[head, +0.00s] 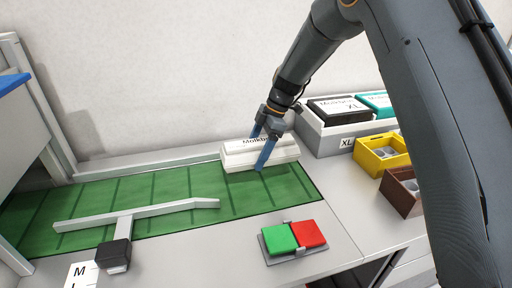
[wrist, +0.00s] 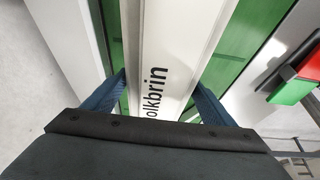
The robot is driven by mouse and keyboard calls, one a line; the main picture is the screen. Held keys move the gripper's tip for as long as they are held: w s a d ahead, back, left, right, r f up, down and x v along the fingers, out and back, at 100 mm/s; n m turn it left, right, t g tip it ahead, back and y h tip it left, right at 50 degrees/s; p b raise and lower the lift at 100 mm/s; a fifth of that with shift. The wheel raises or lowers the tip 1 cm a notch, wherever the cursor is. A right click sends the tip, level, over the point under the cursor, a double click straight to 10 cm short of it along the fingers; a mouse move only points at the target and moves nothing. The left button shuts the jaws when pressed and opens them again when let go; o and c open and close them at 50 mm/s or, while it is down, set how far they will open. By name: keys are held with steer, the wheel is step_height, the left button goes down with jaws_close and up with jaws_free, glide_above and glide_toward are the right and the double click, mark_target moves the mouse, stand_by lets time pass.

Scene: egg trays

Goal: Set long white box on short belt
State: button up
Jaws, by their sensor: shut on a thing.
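A long white box (head: 236,157) with dark lettering is at the right end of the green belt (head: 140,203) in the head view. My gripper (head: 264,152) is shut across the box's width, one blue finger on each side. In the wrist view the white box (wrist: 165,60) runs between the two fingers of my gripper (wrist: 160,100), with green belt (wrist: 245,45) on both sides. The box lies level, at or just above the belt; I cannot tell whether it touches. The box's lettering is partly hidden by my gripper.
A pale diverter arm (head: 150,211) crosses the belt at left. A green and red button plate (head: 295,240) lies in front. A white bin (head: 325,138) with black and teal boxes stands at right, beside a yellow box (head: 381,155) and a brown box (head: 400,190). Mid-belt is clear.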

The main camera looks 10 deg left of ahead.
mark_target(256, 173)
steer(key=shift+f+b, duration=1.35)
steer(key=shift+f, duration=0.7)
steer(key=shift+f+b, duration=0.4)
steer(key=shift+f, duration=0.05)
steer(key=o, duration=1.7)
steer(key=b+v, duration=0.2)
steer(key=v, duration=0.5)
steer(key=shift+d+r, duration=0.15)
steer(key=shift+r, duration=0.2)
steer(key=shift+r, duration=0.1)
